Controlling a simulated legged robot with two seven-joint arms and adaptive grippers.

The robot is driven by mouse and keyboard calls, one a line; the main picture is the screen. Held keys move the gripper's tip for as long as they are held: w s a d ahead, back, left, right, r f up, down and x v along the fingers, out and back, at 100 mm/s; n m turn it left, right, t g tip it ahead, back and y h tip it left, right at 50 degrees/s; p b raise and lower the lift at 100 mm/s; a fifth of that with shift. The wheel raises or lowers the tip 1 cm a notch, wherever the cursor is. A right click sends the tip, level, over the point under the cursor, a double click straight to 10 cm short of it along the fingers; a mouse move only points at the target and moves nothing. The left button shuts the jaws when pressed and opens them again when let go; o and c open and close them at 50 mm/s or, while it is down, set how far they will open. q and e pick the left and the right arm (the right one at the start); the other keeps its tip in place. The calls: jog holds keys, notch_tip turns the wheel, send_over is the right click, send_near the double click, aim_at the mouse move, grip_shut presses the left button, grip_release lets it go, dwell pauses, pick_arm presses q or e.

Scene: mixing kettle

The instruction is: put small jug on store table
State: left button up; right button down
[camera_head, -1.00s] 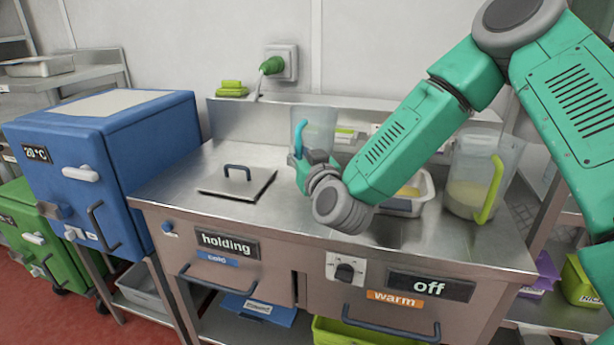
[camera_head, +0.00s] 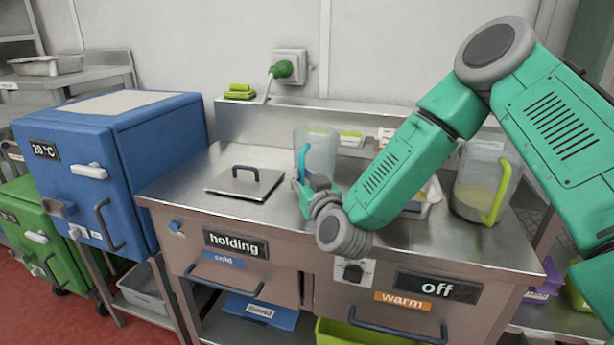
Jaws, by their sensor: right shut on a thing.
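The small jug (camera_head: 321,152) is clear with a blue handle and stands roughly upright over the middle of the steel counter (camera_head: 400,250). My right gripper (camera_head: 305,187) is at its handle side and is shut on it; the fingers are partly hidden by the wrist. The jug's base is partly hidden, so I cannot tell whether it touches the counter. A steel table (camera_head: 100,75) stands at the back left; I cannot tell whether it is the store table. My left gripper is not in view.
A larger jug with a green handle (camera_head: 490,195) stands on the counter's right, beside a white container (camera_head: 428,198) partly behind my arm. A steel lid (camera_head: 245,182) lies left of the small jug. A blue cabinet (camera_head: 110,150) stands left of the counter. A ledge (camera_head: 270,107) runs behind.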

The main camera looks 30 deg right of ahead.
jog(key=shift+d+f, duration=0.15)
jog(key=shift+d, duration=0.1)
jog(key=c, duration=1.6)
grip_release()
jog(key=shift+s+d, duration=0.1)
jog(key=shift+d, duration=0.3)
jog(key=shift+s+d+f, duration=0.1)
jog(key=shift+d, duration=0.2)
jog(key=shift+a, duration=0.15)
jog(key=v, duration=0.7)
jog(key=shift+s+d+r+p, duration=0.25)
jog(key=shift+s+r+p, duration=0.1)
jog(key=shift+s+r, duration=0.1)
jog(key=s+a+f+n+g+y, duration=0.25)
jog(key=s+a+f+g, duration=0.35)
jog(key=f, duration=0.5)
jog(key=s+a+f+n+g+y, duration=0.1)
jog(key=s+a+f+g+y, duration=0.15)
jog(key=s+f, duration=0.7)
jog(key=s+f+g, duration=0.3)
jog(key=s, duration=0.2)
jog(key=s+d+f+g, duration=0.1)
jog(key=s+f+g, duration=0.2)
jog(key=s+f, duration=0.1)
jog(key=s+d+f+g, duration=0.1)
jog(key=s+f+g, duration=0.2)
jog(key=s, duration=0.4)
jog(key=shift+d+f+m+h, duration=0.15)
jog(key=shift+f+m+h, duration=0.1)
jog(key=shift+f+h, duration=0.25)
